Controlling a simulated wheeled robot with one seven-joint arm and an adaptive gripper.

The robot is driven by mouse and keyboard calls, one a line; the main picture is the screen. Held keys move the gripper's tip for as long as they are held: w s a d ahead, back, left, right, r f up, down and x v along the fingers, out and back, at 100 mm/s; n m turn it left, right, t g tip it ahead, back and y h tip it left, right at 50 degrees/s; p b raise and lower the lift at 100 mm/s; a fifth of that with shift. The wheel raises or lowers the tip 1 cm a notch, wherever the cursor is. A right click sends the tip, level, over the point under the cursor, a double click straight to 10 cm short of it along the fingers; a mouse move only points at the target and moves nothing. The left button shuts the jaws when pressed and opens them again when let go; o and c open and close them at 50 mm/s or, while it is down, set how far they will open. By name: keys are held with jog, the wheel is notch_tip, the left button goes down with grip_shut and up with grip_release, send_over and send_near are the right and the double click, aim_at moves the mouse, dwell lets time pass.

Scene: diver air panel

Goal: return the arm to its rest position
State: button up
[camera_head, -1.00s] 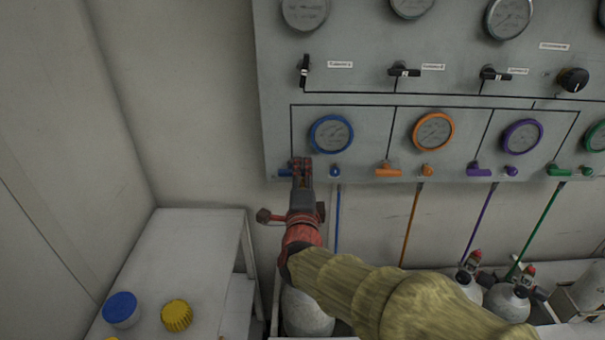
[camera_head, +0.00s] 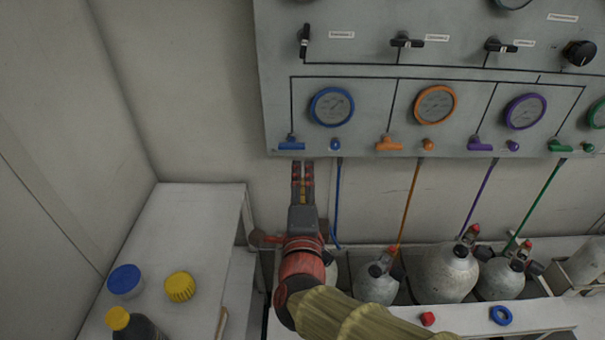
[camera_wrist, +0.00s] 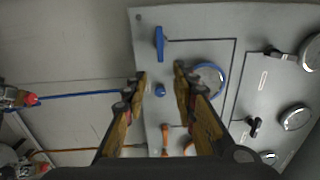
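My gripper (camera_head: 303,168) is in the head view, just below the lower edge of the panel (camera_head: 370,120) as seen there. Its two fingers are parallel with a gap between them and hold nothing. The blue lever handle (camera_head: 291,145) is just above the fingertips, lies sideways and looks clear of them. The wrist view shows the open fingers (camera_wrist: 160,75) with the blue knob (camera_wrist: 160,91) seen through the gap. The blue handle (camera_wrist: 159,43) and the blue-rimmed gauge (camera_wrist: 211,79) are nearby. The fingers' distance from the panel is hard to tell.
Grey cylinders (camera_head: 446,273) stand in a white rack below the panel, with coloured hoses above. A white side table (camera_head: 190,215) at the left holds a blue-lidded jar (camera_head: 125,281), a yellow cap (camera_head: 180,287) and a dark bottle (camera_head: 135,325). Bare wall lies left of the panel.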

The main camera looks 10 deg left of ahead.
dwell(0.4)
jog(key=s+a+f+n+g+y, duration=0.4)
jog(key=s+a+f+n+g, duration=0.4)
jog(key=f+n, duration=0.35)
jog(key=s+d+n+g+p, duration=0.1)
jog(key=s+d+n+g, duration=0.2)
jog(key=s+d+n, duration=0.15)
jog(key=s+d+r+n+g+h+p, duration=0.1)
jog(key=s+d+r+n+h+p, duration=0.2)
jog(key=d, duration=0.9)
jog(key=s+d+r+g+h+p, duration=0.1)
jog(key=s+d+g+h, duration=0.2)
jog(key=d, duration=0.8)
jog(key=d+r+m+t+h+p, duration=0.1)
jog(key=d+r, duration=0.2)
jog(key=d, duration=0.3)
jog(key=s+d+r+m+t+h+p, duration=0.1)
jog(key=d+r+m+t, duration=0.1)
jog(key=d+r, duration=0.2)
jog(key=shift+s+d+r+m, duration=0.2)
jog(key=shift+d+r+m, duration=0.1)
jog(key=shift+d, duration=0.85)
